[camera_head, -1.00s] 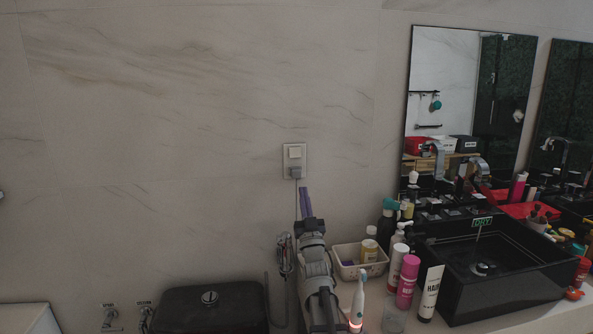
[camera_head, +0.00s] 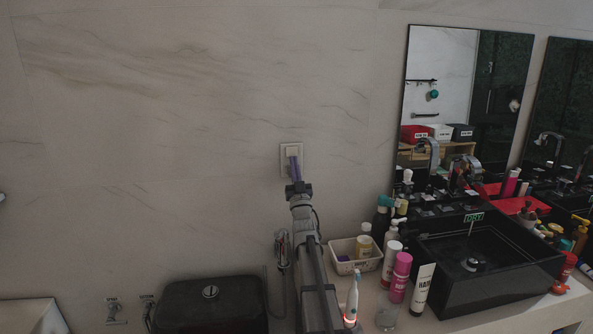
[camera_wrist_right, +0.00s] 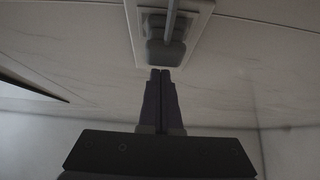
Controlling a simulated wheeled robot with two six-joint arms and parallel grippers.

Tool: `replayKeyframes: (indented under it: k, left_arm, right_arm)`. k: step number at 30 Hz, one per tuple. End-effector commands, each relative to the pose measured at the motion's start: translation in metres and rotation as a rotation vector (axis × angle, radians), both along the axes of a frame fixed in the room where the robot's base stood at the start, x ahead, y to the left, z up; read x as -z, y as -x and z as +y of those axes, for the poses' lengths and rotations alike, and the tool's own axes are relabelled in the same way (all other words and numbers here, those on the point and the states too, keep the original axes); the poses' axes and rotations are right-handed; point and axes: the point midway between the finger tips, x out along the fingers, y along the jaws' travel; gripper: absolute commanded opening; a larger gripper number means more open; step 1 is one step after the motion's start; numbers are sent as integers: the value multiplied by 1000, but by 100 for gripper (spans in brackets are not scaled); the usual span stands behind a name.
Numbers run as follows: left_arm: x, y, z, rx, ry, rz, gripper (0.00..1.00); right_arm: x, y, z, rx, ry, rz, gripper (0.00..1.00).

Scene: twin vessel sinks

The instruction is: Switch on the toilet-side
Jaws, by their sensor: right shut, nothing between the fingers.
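A pale wall plate (camera_head: 284,147) is on the marble wall, with a light switch (camera_head: 292,149) in its upper part. My right gripper (camera_head: 294,158) is shut and empty, its purple fingers pointing up at the plate and covering its lower middle. In the right wrist view the closed fingertips (camera_wrist_right: 160,72) are just below the plate's edge (camera_wrist_right: 203,22), close to a grey plug-like block (camera_wrist_right: 165,52) with a cord. I cannot tell whether the fingertips touch the plate or switch. My left gripper is not in view.
The toilet's dark lid (camera_head: 210,305) is at the lower left. A basket (camera_head: 342,262), an upright toothbrush (camera_head: 352,298) and several bottles crowd the counter right of my arm, beside a black sink (camera_head: 490,285). The wall left of the plate is clear.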

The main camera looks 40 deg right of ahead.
Motion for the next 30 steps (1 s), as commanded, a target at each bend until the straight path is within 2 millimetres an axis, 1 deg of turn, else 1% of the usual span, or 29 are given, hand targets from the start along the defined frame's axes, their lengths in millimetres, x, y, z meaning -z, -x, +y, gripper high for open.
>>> replayKeyframes:
  k: [1, 11, 14, 23, 26, 30]
  left_arm:
    - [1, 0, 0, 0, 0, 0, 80]
    - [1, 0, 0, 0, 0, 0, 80]
    - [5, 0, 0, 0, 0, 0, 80]
    - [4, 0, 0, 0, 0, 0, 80]
    - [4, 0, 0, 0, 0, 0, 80]
    - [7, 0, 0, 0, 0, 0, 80]
  right_arm:
    - [1, -3, -2, 0, 0, 0, 0]
    - [1, -4, -2, 0, 0, 0, 0]
    - [5, -12, -6, 0, 0, 0, 0]
    - [4, -9, -4, 0, 0, 0, 0]
    - [4, -7, -1, -1, 0, 0, 0]
    - [7, 2, 9, -3, 0, 0, 0]
